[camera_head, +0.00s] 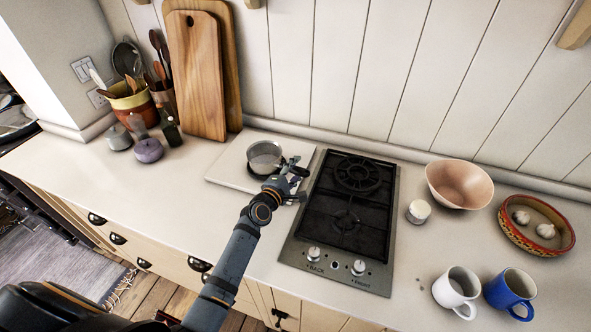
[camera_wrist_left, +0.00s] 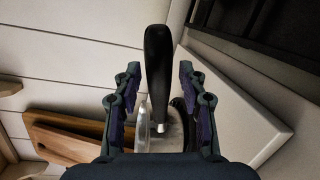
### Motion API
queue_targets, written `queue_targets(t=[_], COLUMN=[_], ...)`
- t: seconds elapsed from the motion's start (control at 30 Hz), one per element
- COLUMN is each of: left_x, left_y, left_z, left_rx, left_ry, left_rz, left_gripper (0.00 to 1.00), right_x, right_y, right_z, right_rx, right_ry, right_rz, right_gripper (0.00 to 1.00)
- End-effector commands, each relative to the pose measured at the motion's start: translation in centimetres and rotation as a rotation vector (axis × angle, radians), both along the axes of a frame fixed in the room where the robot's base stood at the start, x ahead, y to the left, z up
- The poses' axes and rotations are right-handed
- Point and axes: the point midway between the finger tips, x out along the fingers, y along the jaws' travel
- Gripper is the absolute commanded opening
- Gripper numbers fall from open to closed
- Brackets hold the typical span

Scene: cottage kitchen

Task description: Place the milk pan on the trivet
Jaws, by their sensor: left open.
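The milk pan (camera_head: 265,154), a small grey metal pan, is upright over the pale board left of the hob. A dark thing, probably the trivet (camera_head: 291,160), shows partly from under it; I cannot tell whether pan and trivet touch fully. My left gripper (camera_head: 292,178) is at the pan's front right, on the handle side. In the left wrist view the black handle (camera_wrist_left: 158,65) lies between the open fingers of the gripper (camera_wrist_left: 158,85), with gaps on both sides. The pan's body (camera_wrist_left: 168,135) is partly hidden by my gripper. My right gripper is not in view.
The hob (camera_head: 346,205) is close right of the gripper. The pale board (camera_head: 228,172) lies under the pan. Cutting boards (camera_head: 197,75) lean behind, and a utensil pot (camera_head: 132,105) stands left. A bowl (camera_head: 459,184) and mugs (camera_head: 457,290) stand right. The counter's left front is clear.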

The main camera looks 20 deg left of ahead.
Motion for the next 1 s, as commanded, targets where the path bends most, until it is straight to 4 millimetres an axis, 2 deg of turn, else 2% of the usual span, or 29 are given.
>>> queue_targets(t=[0.1, 0.17, 0.4, 0.6, 0.77, 1.0], left_x=[0.0, -0.9, -6.5, -10.3, -11.6, -11.7], left_y=[0.0, 0.2, 1.2, 2.0, 2.2, 2.2], left_z=[0.7, 0.4, 1.1, 1.5, 1.7, 1.8], left_rx=[0.000, 0.001, 0.003, 0.003, 0.001, 0.000], left_ry=[-0.001, 0.002, 0.002, 0.001, 0.001, -0.001], left_rz=[0.000, 0.000, -0.002, -0.002, -0.001, -0.002], left_gripper=[0.42, 0.42, 0.42, 0.42, 0.42, 0.42], right_x=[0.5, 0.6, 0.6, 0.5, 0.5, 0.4], right_y=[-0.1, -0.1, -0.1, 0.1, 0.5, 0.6], right_z=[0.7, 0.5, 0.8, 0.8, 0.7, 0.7], right_rx=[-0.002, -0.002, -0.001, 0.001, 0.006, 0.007], right_ry=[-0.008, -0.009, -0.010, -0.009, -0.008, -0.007], right_rz=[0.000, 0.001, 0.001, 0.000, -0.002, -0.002], right_gripper=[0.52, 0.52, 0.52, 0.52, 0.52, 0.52])
